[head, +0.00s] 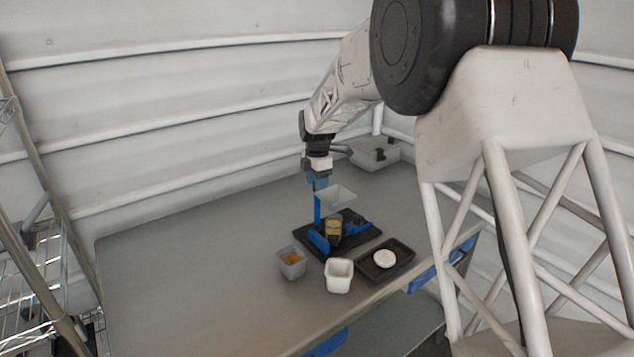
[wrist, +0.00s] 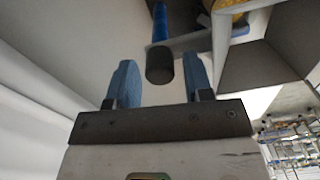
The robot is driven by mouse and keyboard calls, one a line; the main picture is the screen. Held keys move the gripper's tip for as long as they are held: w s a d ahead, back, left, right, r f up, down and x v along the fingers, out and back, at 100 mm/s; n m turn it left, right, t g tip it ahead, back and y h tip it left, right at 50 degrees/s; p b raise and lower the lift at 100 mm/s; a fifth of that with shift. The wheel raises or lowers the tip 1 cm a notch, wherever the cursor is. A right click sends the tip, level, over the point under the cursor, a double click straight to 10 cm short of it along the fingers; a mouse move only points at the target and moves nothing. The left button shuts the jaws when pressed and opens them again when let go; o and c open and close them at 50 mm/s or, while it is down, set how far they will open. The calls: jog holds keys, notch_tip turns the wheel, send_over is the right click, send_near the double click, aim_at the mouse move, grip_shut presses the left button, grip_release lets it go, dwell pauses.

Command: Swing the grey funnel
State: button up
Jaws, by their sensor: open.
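The grey funnel (head: 336,197) sits in the head view at the top of a blue post (head: 317,208), above a black base (head: 367,237). My gripper (head: 319,182) is just above and left of the funnel, at the post's top. In the wrist view my gripper (wrist: 160,64) is open, with its two blue fingers spread. A dark round end (wrist: 160,65) on a blue rod shows between the fingertips, with gaps at both sides. I cannot tell its depth. Large grey faces at the right of the wrist view may be the funnel.
A jar with tan contents (head: 333,230) stands under the funnel. In front are a grey tub with orange material (head: 291,262), a white cup (head: 339,275) and a black tray (head: 372,270) with a white disc (head: 385,259). The table's left is clear.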

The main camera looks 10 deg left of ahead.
jog(key=shift+n, duration=0.7)
jog(key=c, duration=0.6)
